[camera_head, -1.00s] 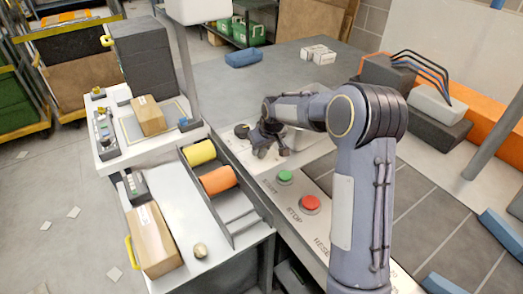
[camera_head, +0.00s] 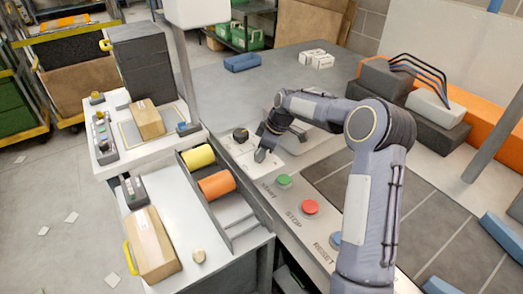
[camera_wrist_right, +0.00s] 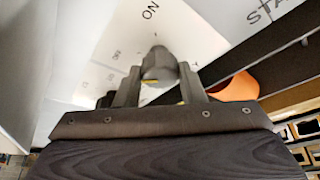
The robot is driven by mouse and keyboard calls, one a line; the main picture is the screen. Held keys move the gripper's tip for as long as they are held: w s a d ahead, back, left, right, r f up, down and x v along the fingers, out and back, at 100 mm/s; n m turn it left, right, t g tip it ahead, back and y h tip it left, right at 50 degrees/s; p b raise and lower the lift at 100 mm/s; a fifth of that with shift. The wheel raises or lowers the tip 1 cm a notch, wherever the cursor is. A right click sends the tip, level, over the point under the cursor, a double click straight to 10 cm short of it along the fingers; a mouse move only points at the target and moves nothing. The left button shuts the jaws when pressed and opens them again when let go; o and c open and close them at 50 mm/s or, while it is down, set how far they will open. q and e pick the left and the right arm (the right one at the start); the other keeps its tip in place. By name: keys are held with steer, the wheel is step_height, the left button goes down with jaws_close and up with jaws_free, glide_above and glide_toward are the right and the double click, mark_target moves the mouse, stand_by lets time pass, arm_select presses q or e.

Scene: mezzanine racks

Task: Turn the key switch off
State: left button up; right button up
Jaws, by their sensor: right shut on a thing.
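The key switch (camera_wrist_right: 158,62) shows in the right wrist view as a grey knob with a small yellow mark, on a white panel. An "ON" label is printed beyond it. My right gripper (camera_head: 264,147) reaches down to the panel in the head view; in the wrist view its two fingers (camera_wrist_right: 160,88) stand on either side of the knob, shut on it. In the head view the gripper mostly hides the switch. My left gripper is not in view.
A black knob (camera_head: 240,134) sits left of my right gripper. Yellow (camera_head: 198,156) and orange (camera_head: 217,184) rollers lie in a tray to the left.

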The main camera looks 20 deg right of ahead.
steer(key=shift+n, duration=0.3)
steer(key=o, duration=1)
steer(key=shift+v, duration=3.9)
